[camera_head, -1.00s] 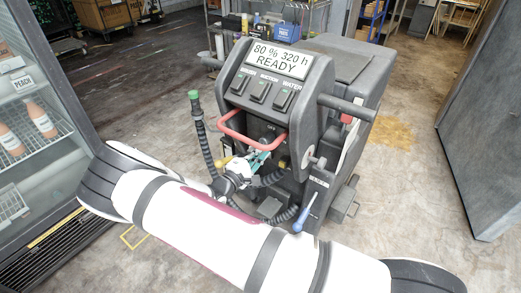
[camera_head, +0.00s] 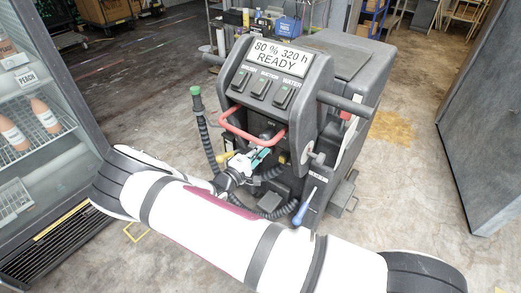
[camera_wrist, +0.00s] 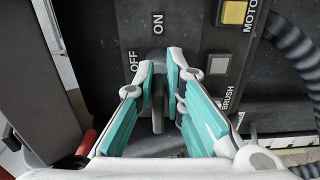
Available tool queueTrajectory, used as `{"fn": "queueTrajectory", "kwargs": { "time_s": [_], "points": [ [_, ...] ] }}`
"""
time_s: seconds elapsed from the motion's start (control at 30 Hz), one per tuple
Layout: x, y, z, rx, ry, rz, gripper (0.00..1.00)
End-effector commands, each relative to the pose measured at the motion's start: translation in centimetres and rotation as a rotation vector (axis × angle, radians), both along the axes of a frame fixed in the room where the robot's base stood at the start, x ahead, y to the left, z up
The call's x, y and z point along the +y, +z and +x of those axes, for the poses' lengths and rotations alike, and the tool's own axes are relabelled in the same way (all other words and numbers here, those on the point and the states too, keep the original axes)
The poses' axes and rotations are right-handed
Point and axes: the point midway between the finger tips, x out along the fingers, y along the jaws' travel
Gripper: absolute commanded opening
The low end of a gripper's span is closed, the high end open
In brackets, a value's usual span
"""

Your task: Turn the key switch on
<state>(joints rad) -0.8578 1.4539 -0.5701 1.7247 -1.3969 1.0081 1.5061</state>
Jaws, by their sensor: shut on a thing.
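The floor-cleaning machine (camera_head: 268,118) stands in the middle of the head view, its display reading "80 % 320 h READY". My gripper (camera_head: 262,152) reaches its panel below the red handle bar (camera_head: 238,133). In the wrist view, the grey key of the key switch (camera_wrist: 157,122) stands between the green-padded fingers of my gripper (camera_wrist: 160,85), which are shut on it. The key runs roughly up and down in the picture, about in line with the ON label (camera_wrist: 158,24). The OFF label (camera_wrist: 133,61) is to its upper left. The fingers partly hide the switch.
Ribbed hoses (camera_head: 207,145) hang near my gripper. A glass-door freezer (camera_head: 35,120) is at left, and a grey panel (camera_head: 485,125) at right.

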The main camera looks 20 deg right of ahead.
Motion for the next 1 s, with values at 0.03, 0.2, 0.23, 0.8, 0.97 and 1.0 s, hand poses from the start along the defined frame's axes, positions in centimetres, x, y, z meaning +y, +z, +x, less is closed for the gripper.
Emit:
{"fn": "queueTrajectory", "kwargs": {
  "time_s": [0.03,0.2,0.23,0.8,0.97,1.0],
  "points": [
    [0.4,0.6,0.5,-0.014,0.010,-0.004,0.00],
    [0.3,0.4,0.3,-0.010,0.007,-0.003,0.28],
    [0.2,0.4,0.3,-0.009,0.006,-0.004,0.28],
    [4.6,0.2,-3.0,-0.004,0.007,-0.001,0.28],
    [7.2,0.2,-4.8,-0.005,0.007,-0.002,0.28],
    [7.7,0.2,-5.2,-0.006,0.007,-0.002,0.28]
  ]
}}
